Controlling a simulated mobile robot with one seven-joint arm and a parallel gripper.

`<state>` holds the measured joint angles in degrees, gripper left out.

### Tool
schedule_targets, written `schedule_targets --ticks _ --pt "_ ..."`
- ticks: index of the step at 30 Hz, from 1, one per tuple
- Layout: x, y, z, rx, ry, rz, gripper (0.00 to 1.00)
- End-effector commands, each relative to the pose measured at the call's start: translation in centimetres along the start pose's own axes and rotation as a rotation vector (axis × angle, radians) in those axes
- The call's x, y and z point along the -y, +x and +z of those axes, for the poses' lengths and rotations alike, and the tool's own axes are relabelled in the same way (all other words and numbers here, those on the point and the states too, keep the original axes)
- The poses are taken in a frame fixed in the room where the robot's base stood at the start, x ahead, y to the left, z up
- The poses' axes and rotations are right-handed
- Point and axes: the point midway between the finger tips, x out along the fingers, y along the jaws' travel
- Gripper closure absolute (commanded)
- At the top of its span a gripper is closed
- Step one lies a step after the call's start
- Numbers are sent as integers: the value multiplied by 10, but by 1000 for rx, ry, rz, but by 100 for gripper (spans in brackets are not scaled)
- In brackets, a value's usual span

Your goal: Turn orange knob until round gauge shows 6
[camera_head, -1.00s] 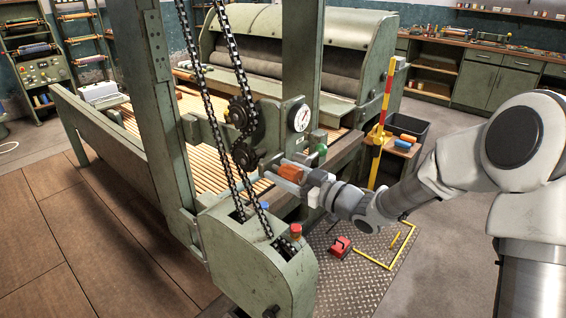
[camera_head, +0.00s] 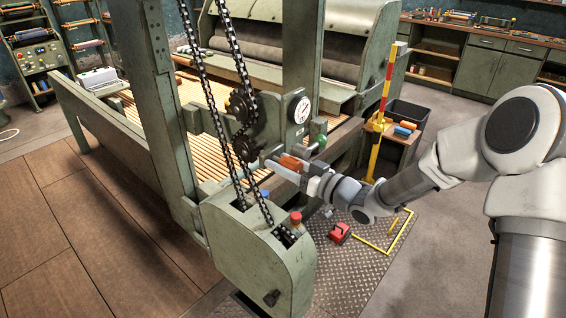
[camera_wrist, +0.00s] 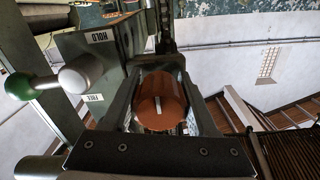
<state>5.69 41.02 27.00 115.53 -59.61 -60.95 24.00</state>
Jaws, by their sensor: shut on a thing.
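The orange knob (camera_head: 291,162) is on the machine's side, below the round gauge. In the wrist view the knob (camera_wrist: 162,100) fills the space between the two fingers, with a white mark on its face. My gripper (camera_head: 285,167) is shut on the knob; it also shows in the wrist view (camera_wrist: 163,97). The round gauge (camera_head: 301,110) has a white face on the green upright and is unobstructed in the head view. Its numbers and needle are too small to read surely.
A green-tipped lever (camera_head: 317,143) is close right of the knob; it also shows in the wrist view (camera_wrist: 45,85). Chains (camera_head: 240,70) run left of the gauge. A red and yellow post (camera_head: 384,100) stands to the right. A red pedal (camera_head: 340,232) lies on the floor plate.

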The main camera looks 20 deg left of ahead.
Motion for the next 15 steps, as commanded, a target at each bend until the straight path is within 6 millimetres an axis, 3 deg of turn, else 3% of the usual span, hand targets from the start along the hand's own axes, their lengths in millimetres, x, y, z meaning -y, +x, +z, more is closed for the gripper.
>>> schedule_targets --ticks 2,3,4,5,15 --pt "0 -1 1 3 1 1 97" --pt "0 -1 1 3 1 1 38" --pt "0 -1 1 3 0 1 32" --pt "0 -1 1 3 0 1 29" --pt "0 -3 0 1 -1 1 29"
